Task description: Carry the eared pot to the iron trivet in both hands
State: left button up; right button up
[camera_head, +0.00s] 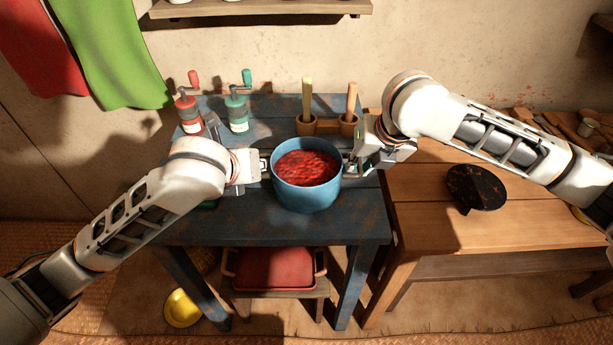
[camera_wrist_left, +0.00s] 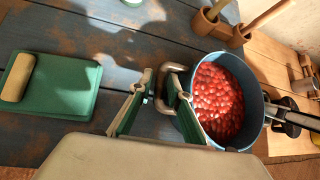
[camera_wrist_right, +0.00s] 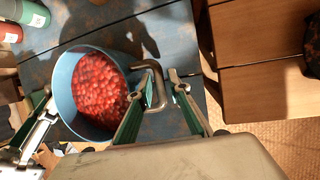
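The blue eared pot (camera_head: 307,193), full of red contents, stands upright at the right side of the dark blue table (camera_head: 265,222). My left gripper (camera_wrist_left: 160,85) has its fingers either side of the left ear (camera_wrist_left: 175,68) and looks shut on it. My right gripper (camera_wrist_right: 160,85) is likewise at the opposite ear (camera_wrist_right: 152,66), its tips close on the bar. Any small gap under the pot is hidden. The black round iron trivet (camera_head: 477,187) lies on the wooden table to the right and carries nothing.
Two potted wooden-handled tools (camera_head: 306,124) stand behind the pot; red (camera_head: 188,115) and green (camera_head: 237,113) grinders stand back left. A green board (camera_wrist_left: 55,90) lies left of the pot. The wooden table (camera_head: 435,215) is bare around the trivet. A red tray (camera_head: 272,270) sits below.

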pick_arm(q)
grip_shut()
pick_arm(e)
grip_shut()
pick_arm(q)
jog(key=shift+r, duration=0.2)
pick_arm(e)
jog(key=shift+w+r, duration=0.1)
jog(key=shift+r, duration=0.15)
